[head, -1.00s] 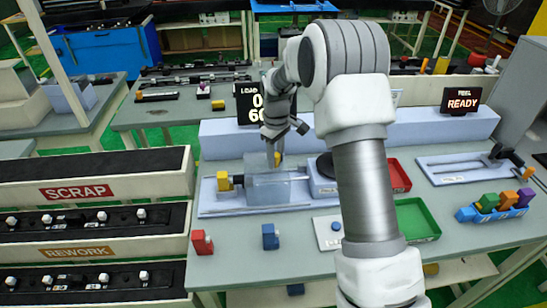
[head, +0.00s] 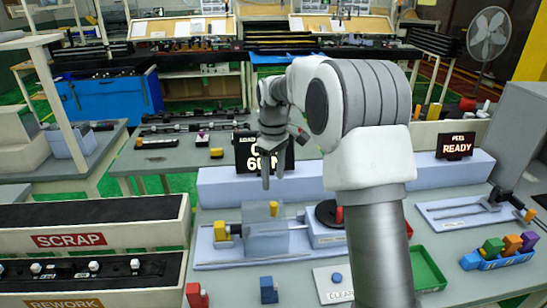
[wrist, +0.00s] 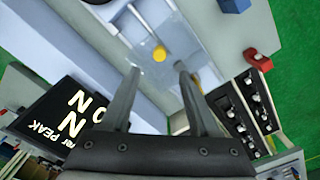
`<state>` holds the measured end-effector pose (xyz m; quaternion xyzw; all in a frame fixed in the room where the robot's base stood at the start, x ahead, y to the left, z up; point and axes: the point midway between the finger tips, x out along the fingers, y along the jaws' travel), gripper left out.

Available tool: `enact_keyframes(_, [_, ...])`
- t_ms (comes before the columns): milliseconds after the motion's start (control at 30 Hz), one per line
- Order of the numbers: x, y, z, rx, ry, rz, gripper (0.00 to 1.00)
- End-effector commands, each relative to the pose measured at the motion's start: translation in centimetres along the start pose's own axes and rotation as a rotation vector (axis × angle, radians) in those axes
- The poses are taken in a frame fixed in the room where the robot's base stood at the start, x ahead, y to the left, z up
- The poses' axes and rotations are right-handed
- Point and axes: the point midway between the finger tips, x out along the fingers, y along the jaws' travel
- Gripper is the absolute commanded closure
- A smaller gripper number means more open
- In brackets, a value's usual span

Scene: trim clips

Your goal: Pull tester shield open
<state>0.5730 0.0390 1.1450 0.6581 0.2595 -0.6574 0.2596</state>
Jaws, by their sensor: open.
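The tester shield (head: 262,236) is a clear, see-through box on the pale tester base (head: 215,262). A yellow knob (head: 273,208) sits at its top; the wrist view shows a yellow knob (wrist: 160,53) just beyond the fingertips. A yellow block (head: 221,231) stands at the shield's left end. My gripper (head: 273,182) is above the knob, pointing down, open and empty. In the wrist view, its two fingers (wrist: 157,72) are spread, with a gap between them and the knob.
A dark display (head: 262,152) stands behind the tester, and a READY sign (head: 456,145) at right. Red (head: 196,295) and blue (head: 268,290) blocks sit in front. A green tray (head: 428,270) lies at right. SCRAP (head: 70,240) and REWORK bins are at left.

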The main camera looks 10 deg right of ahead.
Motion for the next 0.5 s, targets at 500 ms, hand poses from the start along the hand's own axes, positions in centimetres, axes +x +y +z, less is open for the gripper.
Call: enact_keyframes(500, [-6.3, 0.0, 0.0, 0.000, 0.000, 0.000, 0.39])
